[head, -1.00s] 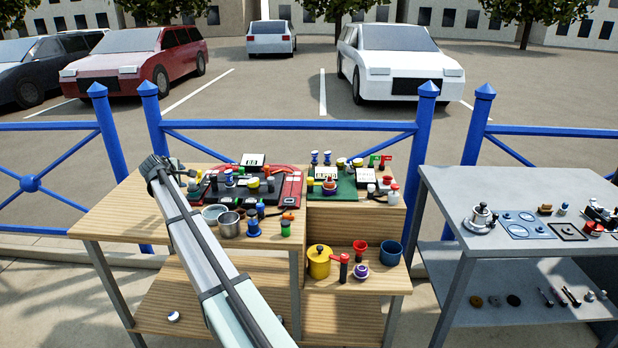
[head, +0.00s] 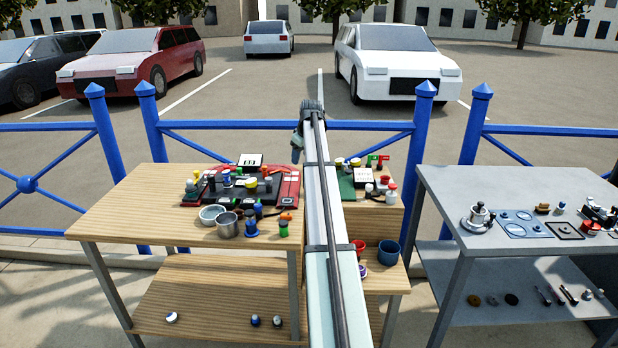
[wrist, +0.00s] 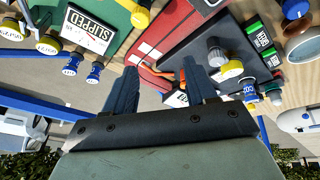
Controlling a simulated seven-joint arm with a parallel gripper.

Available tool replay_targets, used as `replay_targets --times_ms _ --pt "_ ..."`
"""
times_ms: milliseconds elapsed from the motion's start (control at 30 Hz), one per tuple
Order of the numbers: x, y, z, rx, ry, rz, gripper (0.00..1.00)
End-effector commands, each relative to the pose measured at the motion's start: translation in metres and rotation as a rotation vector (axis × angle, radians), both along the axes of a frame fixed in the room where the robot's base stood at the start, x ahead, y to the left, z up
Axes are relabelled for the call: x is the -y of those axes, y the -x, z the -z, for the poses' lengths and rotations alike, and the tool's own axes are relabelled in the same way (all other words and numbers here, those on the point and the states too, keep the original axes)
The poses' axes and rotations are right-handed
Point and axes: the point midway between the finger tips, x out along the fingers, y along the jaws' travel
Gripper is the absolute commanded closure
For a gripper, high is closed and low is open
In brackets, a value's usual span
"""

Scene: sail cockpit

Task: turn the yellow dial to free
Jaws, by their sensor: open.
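Several yellow-topped knobs are in view, and I cannot tell which one is the yellow dial. One yellow knob (head: 251,183) stands on the red and black panel (head: 289,188) left of my arm; in the wrist view a yellow knob (wrist: 231,69) is on the dark part of that panel. Others, such as a yellow knob (wrist: 140,17), are around the green panel (wrist: 105,12), whose card (wrist: 88,30) reads "SLIPPED".
Metal bowls (head: 228,225) and small coloured knobs crowd the wooden bench's front. My arm hides part of the green panel and the lower step. A grey bench (head: 450,200) stands right, a blue fence (head: 230,125) behind. The bench's left end is clear.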

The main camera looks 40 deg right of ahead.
Motion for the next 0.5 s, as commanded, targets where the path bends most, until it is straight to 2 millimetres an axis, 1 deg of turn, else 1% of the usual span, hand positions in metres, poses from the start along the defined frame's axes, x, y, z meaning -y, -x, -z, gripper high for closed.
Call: replay_targets --times_ms 33,100,200,367,500 --pt "0.013 0.013 -0.005 0.008 -0.030 0.019 0.44" --pt "0.025 0.026 -0.010 0.015 -0.070 0.036 0.44" --pt "0.035 0.040 -0.015 0.025 -0.108 0.053 0.44" --pt "0.042 0.048 -0.017 0.033 -0.134 0.062 0.44" --pt "0.042 0.044 -0.007 0.032 -0.136 0.063 0.44"
